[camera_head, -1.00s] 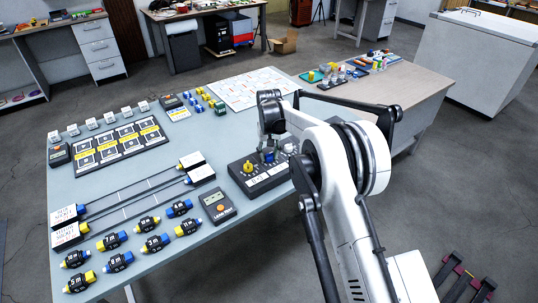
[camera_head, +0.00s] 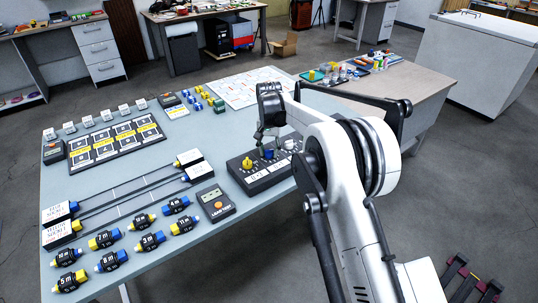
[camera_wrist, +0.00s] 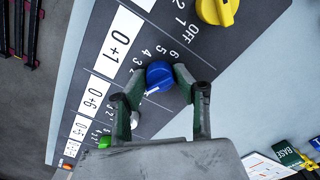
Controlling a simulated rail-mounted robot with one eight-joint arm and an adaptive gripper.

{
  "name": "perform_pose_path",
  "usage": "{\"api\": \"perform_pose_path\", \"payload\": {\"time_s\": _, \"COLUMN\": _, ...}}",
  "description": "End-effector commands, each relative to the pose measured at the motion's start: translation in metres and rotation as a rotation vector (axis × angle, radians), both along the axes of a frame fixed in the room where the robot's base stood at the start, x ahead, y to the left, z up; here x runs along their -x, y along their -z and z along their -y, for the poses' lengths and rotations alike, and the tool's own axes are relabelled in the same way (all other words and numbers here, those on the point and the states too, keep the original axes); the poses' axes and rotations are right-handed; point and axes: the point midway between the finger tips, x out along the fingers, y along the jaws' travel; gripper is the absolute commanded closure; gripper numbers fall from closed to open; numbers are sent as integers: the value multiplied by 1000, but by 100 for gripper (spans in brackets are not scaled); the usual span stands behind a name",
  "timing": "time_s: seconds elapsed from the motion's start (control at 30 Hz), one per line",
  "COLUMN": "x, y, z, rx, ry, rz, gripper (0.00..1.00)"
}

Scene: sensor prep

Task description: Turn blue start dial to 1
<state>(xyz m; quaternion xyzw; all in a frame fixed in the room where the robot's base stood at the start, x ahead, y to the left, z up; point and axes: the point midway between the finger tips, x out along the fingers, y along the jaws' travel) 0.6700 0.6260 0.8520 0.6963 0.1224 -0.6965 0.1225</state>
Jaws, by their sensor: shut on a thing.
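The blue start dial (camera_wrist: 159,73) stands on a dark control panel (camera_wrist: 165,25). It shows between the two fingertips of my gripper (camera_wrist: 160,82) in the wrist view, and my gripper is shut on it. Printed numbers arc around the dial's upper left side; 6, 5, 4, 3 and 2 are legible. A white mark shows on the dial's lower left side, near the left finger. The 1 is not clearly visible beside that finger. In the head view the blue dial (camera_head: 268,154) sits right of the yellow dial (camera_head: 247,163), below my gripper (camera_head: 267,147).
The yellow dial (camera_wrist: 217,10) is close above the blue one in the wrist view. A green dial (camera_wrist: 104,142) shows past my left finger. A handheld meter (camera_head: 216,203) lies left of the panel. Several blue and yellow connectors (camera_head: 150,241) lie at the front left.

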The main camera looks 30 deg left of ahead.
Motion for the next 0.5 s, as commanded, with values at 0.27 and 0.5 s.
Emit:
{"api": "perform_pose_path", "payload": {"time_s": 0.27, "x": 0, "y": 0, "z": 0, "rx": 0, "ry": 87, "rz": 1, "gripper": 98}}
{"api": "perform_pose_path", "payload": {"time_s": 0.5, "x": 0, "y": -1, "z": 0, "rx": 0, "ry": 101, "rz": 1, "gripper": 98}}
